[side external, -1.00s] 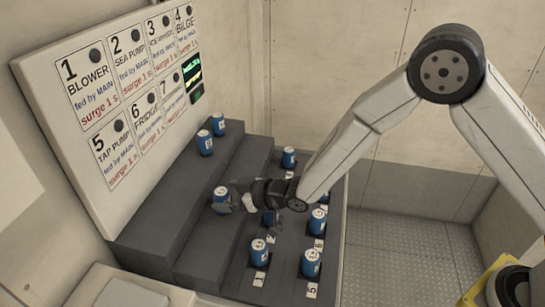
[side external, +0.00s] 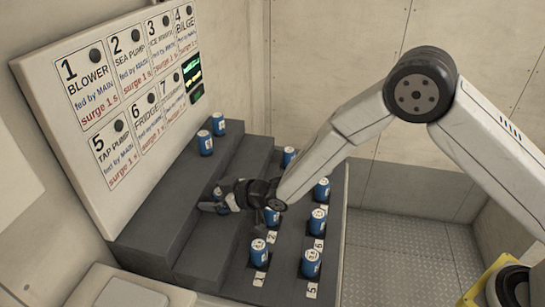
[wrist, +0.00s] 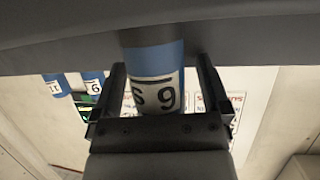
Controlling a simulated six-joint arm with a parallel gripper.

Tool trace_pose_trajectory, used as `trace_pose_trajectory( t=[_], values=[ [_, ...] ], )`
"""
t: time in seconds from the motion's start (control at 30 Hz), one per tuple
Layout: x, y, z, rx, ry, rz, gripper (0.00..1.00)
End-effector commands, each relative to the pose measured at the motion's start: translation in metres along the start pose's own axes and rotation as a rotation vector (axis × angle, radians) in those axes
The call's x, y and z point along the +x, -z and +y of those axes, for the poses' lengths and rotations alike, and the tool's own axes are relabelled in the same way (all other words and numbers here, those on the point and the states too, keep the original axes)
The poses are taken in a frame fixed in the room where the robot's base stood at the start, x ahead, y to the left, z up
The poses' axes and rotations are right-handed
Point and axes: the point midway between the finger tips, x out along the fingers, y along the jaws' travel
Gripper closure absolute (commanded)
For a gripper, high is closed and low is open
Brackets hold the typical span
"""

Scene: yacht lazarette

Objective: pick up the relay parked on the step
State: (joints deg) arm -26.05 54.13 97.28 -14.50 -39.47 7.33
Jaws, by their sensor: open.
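The relay on the step (side external: 218,191) is a blue cylinder with a white band, mostly hidden behind my gripper in the side view. In the wrist view the relay (wrist: 155,65) stands between my two fingers, its label showing characters like "S 9". My gripper (side external: 212,205) is low at the step (side external: 193,240), with its fingers around the relay. In the wrist view my gripper (wrist: 160,80) is open, with a finger on each side of the relay and narrow gaps visible.
Two more blue relays (side external: 205,144) stand on the upper step; they also show in the wrist view (wrist: 92,82). Several relays (side external: 258,251) stand in numbered places on the lower deck, close under my wrist. A labelled panel (side external: 115,90) rises behind. The floor (side external: 390,240) at right is clear.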

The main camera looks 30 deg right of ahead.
Motion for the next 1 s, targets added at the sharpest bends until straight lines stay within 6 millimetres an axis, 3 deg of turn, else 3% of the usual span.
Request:
trace_pose_trajectory(
  t=[0.1,0.13,0.4,0.43,1.0],
  values=[
    [0.000,0.000,0.000,0.000,0.000,0.000,0.04],
    [0.000,0.000,0.000,0.000,0.000,0.000,0.10],
    [0.000,0.000,0.000,0.000,0.000,0.000,0.96],
    [0.000,0.000,0.000,0.000,0.000,0.000,1.00],
    [-0.005,0.012,0.000,0.000,0.000,0.003,1.00]
  ],
)
